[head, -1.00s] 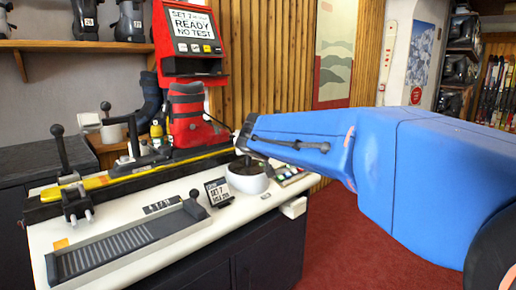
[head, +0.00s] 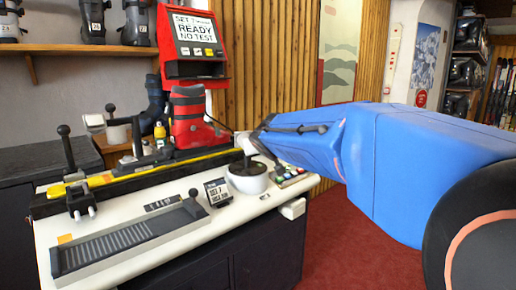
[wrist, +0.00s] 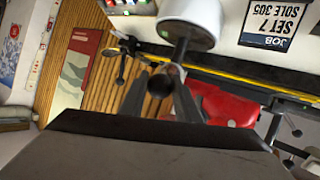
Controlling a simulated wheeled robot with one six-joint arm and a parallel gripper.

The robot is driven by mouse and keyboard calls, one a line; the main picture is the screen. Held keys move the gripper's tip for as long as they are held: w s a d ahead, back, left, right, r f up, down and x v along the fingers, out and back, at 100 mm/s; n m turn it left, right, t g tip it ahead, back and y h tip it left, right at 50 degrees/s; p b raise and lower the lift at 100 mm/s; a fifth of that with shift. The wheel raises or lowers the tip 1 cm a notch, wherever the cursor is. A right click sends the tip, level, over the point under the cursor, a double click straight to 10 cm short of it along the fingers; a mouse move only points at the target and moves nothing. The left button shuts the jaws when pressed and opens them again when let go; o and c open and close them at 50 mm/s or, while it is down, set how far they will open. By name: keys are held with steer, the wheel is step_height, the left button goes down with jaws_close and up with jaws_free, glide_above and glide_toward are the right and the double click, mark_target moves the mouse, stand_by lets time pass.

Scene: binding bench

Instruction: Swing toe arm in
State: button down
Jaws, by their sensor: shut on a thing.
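A black lever (head: 248,161) stands up from a white rounded base (head: 247,182) on the bench; the base also shows upside down at the top of the wrist view (wrist: 192,16). My gripper (wrist: 163,88) is shut on the lever's knobbed end, which sits between the fingers. In the head view my blue wrist partly covers this end. A thin black arm with small ends (wrist: 126,62) shows left of the boot in the wrist view. I cannot tell which part is the toe arm.
A red display unit (head: 195,35) reading READY NO TEST stands behind the boot. A small SET 7 card (head: 217,192) and a ridged grey tray (head: 130,244) lie left of the base. A button panel (head: 288,176) is to its right. Red carpet is clear on the right.

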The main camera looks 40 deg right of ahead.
steer(key=c, duration=1.4)
jaws_free()
steer(key=shift+o, duration=0.2)
steer(key=v, duration=1.7)
steer(key=shift+s, duration=0.15)
